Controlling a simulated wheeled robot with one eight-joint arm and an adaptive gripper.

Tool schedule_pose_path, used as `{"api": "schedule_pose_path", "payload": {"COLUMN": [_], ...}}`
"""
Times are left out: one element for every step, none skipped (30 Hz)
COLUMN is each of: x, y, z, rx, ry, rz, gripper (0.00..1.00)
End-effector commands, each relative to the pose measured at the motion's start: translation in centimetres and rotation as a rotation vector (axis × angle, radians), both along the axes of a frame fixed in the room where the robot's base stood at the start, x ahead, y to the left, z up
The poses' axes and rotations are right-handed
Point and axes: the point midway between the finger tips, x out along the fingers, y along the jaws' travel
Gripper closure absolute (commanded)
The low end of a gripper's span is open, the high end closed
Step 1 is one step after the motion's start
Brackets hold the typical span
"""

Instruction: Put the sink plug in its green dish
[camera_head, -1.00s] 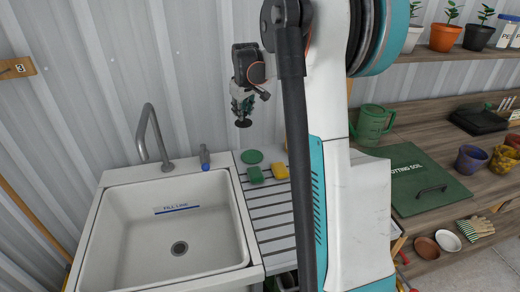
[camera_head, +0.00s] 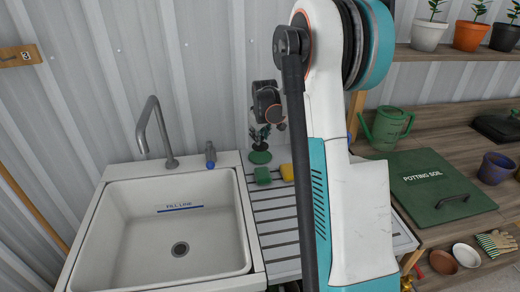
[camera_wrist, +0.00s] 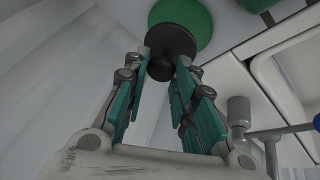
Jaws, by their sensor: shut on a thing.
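The sink plug (camera_wrist: 172,37) is a dark round disc with a knob. My gripper (camera_wrist: 161,62) is shut on the knob, with the disc beyond the fingertips. The round green dish (camera_wrist: 203,22) shows behind the disc in the wrist view, partly hidden by it. In the head view my gripper (camera_head: 260,141) points down just above the green dish (camera_head: 261,157), which lies at the back of the drainboard by the wall. The plug is small and dark there, and I cannot tell whether it touches the dish.
A green sponge (camera_head: 263,176) and a yellow sponge (camera_head: 287,173) lie just in front of the dish. The white sink (camera_head: 130,238) with its grey tap (camera_head: 157,130) is to the left. A blue-tipped grey fitting (camera_head: 210,155) stands on the sink's back edge. The corrugated wall is close behind.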

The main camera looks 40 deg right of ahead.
Motion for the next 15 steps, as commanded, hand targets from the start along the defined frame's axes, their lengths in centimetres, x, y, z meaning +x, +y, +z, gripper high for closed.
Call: {"api": "schedule_pose_path", "payload": {"x": [0.0, 0.0, 0.0, 0.0, 0.0, 0.0, 0.0, 0.0, 0.0, 0.0, 0.0, 0.0, 0.0, 0.0, 0.0], "y": [0.0, 0.0, 0.0, 0.0, 0.0, 0.0, 0.0, 0.0, 0.0, 0.0, 0.0, 0.0, 0.0, 0.0, 0.0], "z": [-0.5, -0.6, -0.7, -0.9, -1.0, -1.4, -1.7, -2.2, -2.8, -3.3, -3.8, -4.3, -4.7, -4.9, -5.0], "rx": [0.0, 0.0, 0.0, 0.0, 0.0, 0.0, 0.0, 0.0, 0.0, 0.0, 0.0, 0.0, 0.0, 0.0, 0.0], "ry": [0.0, 0.0, 0.0, 0.0, 0.0, 0.0, 0.0, 0.0, 0.0, 0.0, 0.0, 0.0, 0.0, 0.0, 0.0], "rz": [0.0, 0.0, 0.0, 0.0, 0.0, 0.0, 0.0, 0.0, 0.0, 0.0, 0.0, 0.0, 0.0, 0.0, 0.0], "gripper": [1.0, 1.0, 1.0, 1.0, 1.0, 1.0, 1.0, 1.0, 1.0, 1.0, 1.0, 1.0, 1.0, 1.0, 1.0]}}
